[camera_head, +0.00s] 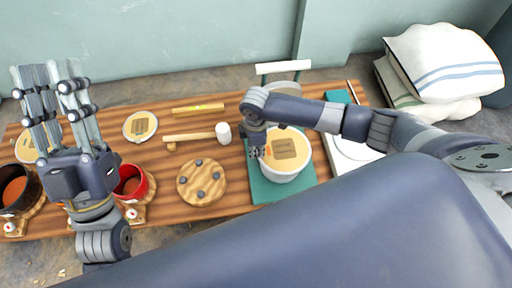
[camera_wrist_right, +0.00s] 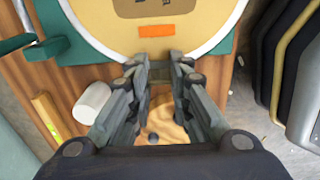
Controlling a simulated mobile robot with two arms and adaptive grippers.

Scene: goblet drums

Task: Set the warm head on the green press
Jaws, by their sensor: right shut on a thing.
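The green press has a teal base (camera_head: 265,190) right of the table's middle, with a white bar handle (camera_head: 283,67) behind it. A round tan head (camera_head: 288,142) with a brown label and white rim is over the press base. Its orange strip (camera_wrist_right: 168,31) shows in the right wrist view. My right gripper (camera_head: 258,152) is shut on the head's near-left edge; the fingers also show in the wrist view (camera_wrist_right: 160,72). Whether the head touches the press is hidden. My left gripper (camera_head: 48,72) is open, empty and points up at the left.
Another pale head (camera_head: 140,125) and one at the far left (camera_head: 27,147) lie on the table. A red pot (camera_head: 131,183), dark pot (camera_head: 17,187), white-headed mallet (camera_head: 222,133), yellow level (camera_head: 198,108) and pegged wooden disc (camera_head: 201,183) surround the bare middle. A white board (camera_head: 350,150) lies right.

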